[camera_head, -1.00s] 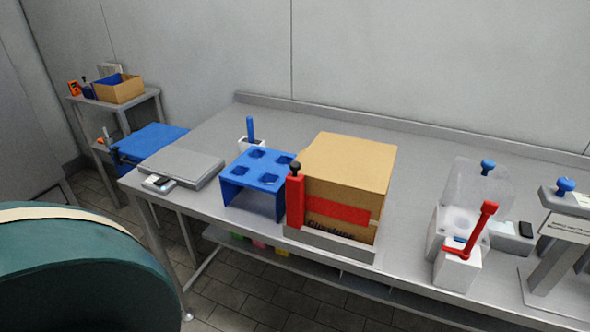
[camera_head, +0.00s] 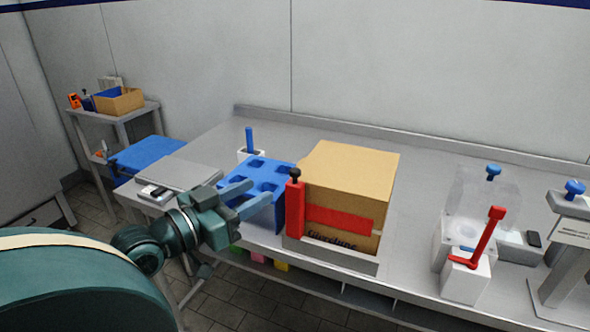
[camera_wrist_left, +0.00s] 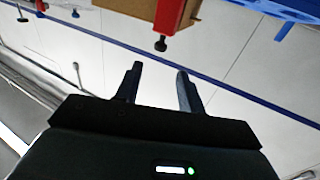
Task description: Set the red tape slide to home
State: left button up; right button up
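The red tape slide is a red upright post (camera_head: 295,207) with a black knob (camera_head: 296,173) on top, at the left front corner of a cardboard box (camera_head: 350,190). A red band (camera_head: 340,217) runs across the box front. My left gripper (camera_head: 244,200) is open and empty, its two bluish fingers pointing right toward the post, with a gap between. In the left wrist view the red post (camera_wrist_left: 168,15) and its knob (camera_wrist_left: 160,44) show beyond the fingers (camera_wrist_left: 158,80). My right gripper is not in view.
A blue holed rack (camera_head: 270,172) stands just behind my left gripper, left of the box. A grey flat case (camera_head: 180,172) lies further left. A white fixture with a red lever (camera_head: 487,238) stands to the right. Bare bench lies between the box and fixture.

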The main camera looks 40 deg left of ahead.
aim_at(291, 174)
pick_arm(q)
jog(key=w, duration=0.3)
jog(key=w+d+p, duration=0.1)
jog(key=w, duration=0.3)
jog(key=w+p, duration=0.1)
jog(key=w, duration=0.3)
jog(key=shift+d, duration=0.4)
grip_shut()
